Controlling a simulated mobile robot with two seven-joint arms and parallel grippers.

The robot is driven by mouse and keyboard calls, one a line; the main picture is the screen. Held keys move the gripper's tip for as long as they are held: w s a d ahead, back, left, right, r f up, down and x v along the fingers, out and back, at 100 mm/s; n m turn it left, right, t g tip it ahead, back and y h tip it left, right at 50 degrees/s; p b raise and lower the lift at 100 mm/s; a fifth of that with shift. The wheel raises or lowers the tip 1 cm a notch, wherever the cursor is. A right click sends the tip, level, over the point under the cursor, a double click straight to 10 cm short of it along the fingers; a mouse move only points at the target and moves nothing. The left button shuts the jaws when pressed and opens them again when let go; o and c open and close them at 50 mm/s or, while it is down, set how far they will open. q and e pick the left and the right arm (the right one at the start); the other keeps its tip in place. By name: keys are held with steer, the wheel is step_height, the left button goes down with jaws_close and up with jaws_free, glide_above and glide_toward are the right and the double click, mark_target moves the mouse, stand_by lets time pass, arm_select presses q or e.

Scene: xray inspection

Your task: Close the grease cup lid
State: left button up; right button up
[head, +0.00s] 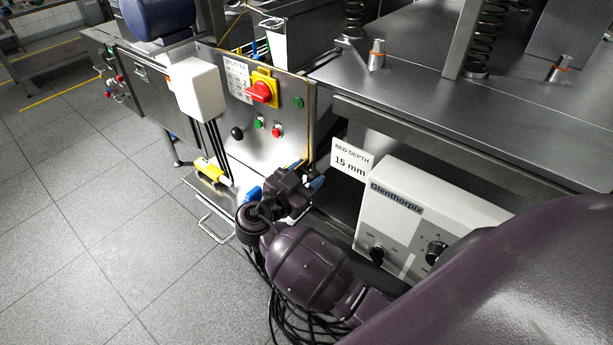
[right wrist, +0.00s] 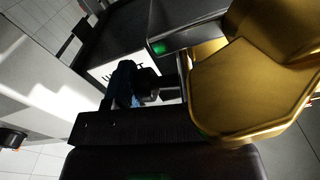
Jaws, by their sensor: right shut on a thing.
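My right gripper (head: 306,176) is at the lower right edge of the steel control panel, below its buttons. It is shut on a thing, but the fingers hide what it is. In the right wrist view, a blue finger (right wrist: 125,82) shows against a small dark part. A large gold-coloured body (right wrist: 250,90) fills the right of that view, close to the camera. I cannot tell whether it is the grease cup or its lid. I cannot make out a cup or lid in the head view. My left gripper is not in view.
The control panel (head: 240,135) carries a red switch (head: 259,92) and buttons. A yellow and white device (head: 213,172) lies on a low shelf left of my gripper. A white Glenthorpix box (head: 400,215) stands to the right, under the steel bench (head: 460,105). The floor at left is clear.

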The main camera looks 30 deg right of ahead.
steer(key=shift+s+f+b, duration=0.1)
steer(key=shift+f+b, duration=0.2)
steer(key=shift+b, duration=0.4)
steer(key=n+b, duration=0.1)
steer(key=b, duration=0.1)
steer(key=shift+b, duration=0.4)
steer(key=shift+w+r+n+b, duration=0.2)
steer(key=shift+n+b, duration=0.45)
steer(key=shift+n, duration=0.05)
steer(key=shift+w+a+r+n, duration=0.1)
steer(key=shift+w+r+n, duration=0.1)
steer(key=shift+n, duration=0.35)
steer(key=shift+w+a+r+n, duration=0.1)
steer(key=shift+r+n, duration=0.05)
steer(key=shift+n, duration=0.4)
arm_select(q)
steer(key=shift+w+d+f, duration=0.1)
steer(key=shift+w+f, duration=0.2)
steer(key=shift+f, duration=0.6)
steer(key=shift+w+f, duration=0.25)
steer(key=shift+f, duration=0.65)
arm_select(e)
steer(key=shift+w+r+n, duration=0.1)
steer(key=shift+w+n, duration=0.15)
steer(key=shift+n, duration=0.75)
